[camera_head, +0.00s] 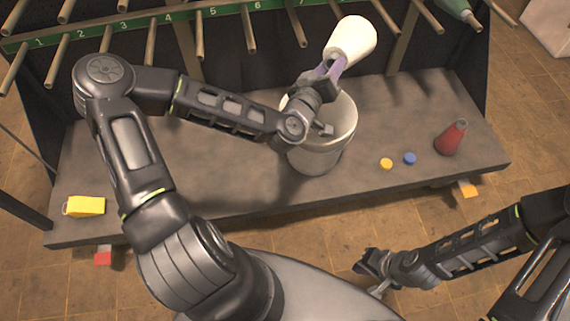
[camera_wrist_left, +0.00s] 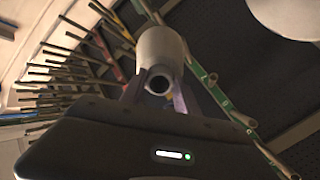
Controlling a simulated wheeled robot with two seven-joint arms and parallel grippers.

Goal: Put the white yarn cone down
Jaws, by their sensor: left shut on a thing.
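The white yarn cone (camera_head: 352,38) is held up and tilted above the far side of the bench. My left gripper (camera_head: 331,66) is shut on it near its narrower end. In the left wrist view the cone (camera_wrist_left: 160,48) sits between the fingers (camera_wrist_left: 158,95), with its dark open end towards the camera. My right gripper (camera_head: 371,270) is low in front of the bench, away from the objects. Its fingers are too small and dark to tell whether they are open.
A numbered green rail (camera_head: 140,25) with pegs spans the back.

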